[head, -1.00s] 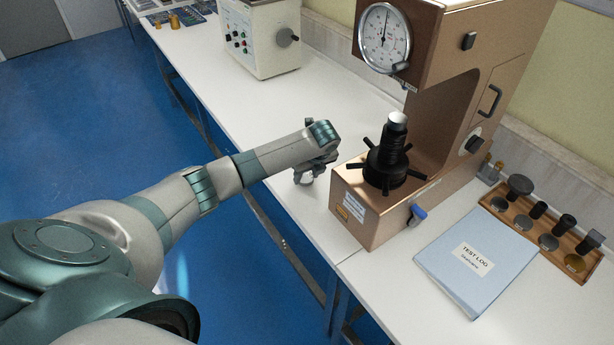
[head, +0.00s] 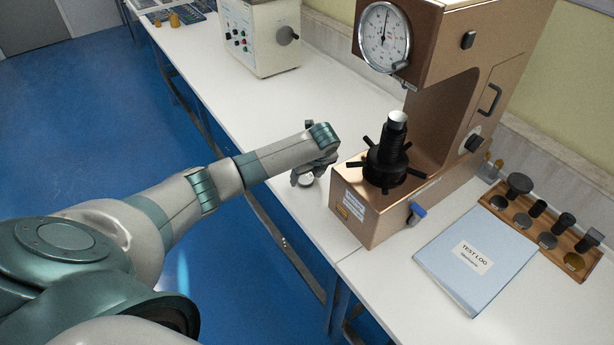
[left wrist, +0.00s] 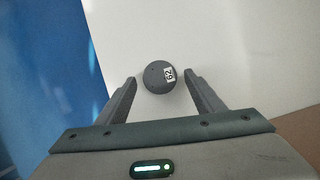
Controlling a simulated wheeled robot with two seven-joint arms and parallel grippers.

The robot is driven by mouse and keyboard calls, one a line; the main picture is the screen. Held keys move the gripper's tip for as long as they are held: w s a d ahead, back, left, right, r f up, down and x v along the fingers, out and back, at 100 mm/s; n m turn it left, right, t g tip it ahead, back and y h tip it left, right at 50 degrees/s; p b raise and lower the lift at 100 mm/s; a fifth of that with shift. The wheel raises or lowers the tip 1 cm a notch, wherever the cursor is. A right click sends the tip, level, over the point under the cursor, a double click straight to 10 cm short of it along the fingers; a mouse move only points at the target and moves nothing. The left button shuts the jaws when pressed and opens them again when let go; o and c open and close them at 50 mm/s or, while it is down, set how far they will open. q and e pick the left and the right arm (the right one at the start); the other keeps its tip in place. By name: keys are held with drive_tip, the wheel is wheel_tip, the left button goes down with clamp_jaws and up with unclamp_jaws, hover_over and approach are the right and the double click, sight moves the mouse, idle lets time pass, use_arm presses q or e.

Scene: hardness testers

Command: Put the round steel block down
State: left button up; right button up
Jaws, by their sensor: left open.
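The round steel block (left wrist: 159,77) is a small grey disc with a white label reading 62. In the left wrist view it rests on the white bench, near the edge over the blue floor. In the head view a small part of it (head: 306,181) shows beneath my gripper; the rest is hidden. My left gripper (left wrist: 160,82) is open, with one finger on each side of the block and visible gaps between. In the head view my left gripper (head: 306,179) is low over the bench, left of the copper-coloured hardness tester (head: 365,215). My right gripper is not in view.
A blue test log binder (head: 475,262) lies right of the tester. A wooden tray (head: 545,238) with discs and black fittings sits beyond it. A pale machine (head: 262,40) stands farther back. White bench top (head: 270,105) is clear behind my gripper.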

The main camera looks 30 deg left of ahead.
use_arm(q)
drive_tip(key=b+v, duration=0.2)
drive_tip(key=v, duration=1)
drive_tip(key=shift+s, duration=0.15)
idle(0.5)
